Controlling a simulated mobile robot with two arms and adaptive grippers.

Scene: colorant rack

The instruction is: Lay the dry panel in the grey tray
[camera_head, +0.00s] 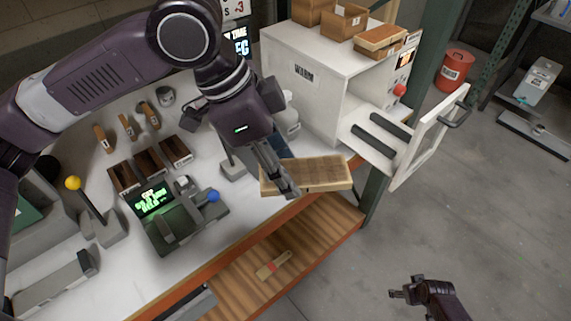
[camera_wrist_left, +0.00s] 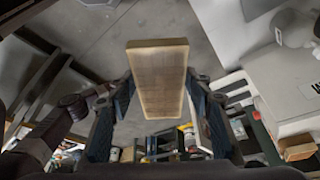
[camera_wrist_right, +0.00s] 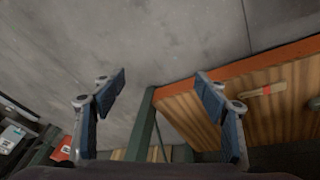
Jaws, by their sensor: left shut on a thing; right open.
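My left gripper (camera_head: 287,188) is shut on a light wooden panel (camera_head: 325,172), held level above the bench's front edge, in front of the white cabinet. In the left wrist view the panel (camera_wrist_left: 158,82) sits between both fingers, its pale flat face showing. I cannot tell from its look whether it is dry. My right gripper (camera_head: 402,292) is open and empty, low over the floor at the bottom right; its spread fingers (camera_wrist_right: 160,80) show in the right wrist view. I cannot surely pick out the grey tray in any view.
Wooden boxes (camera_head: 345,20) stand on top. A console (camera_head: 170,215), levers and dark bins crowd the bench's left. A brush (camera_head: 273,266) lies on the lower shelf. A red bucket (camera_head: 455,70) stands behind.

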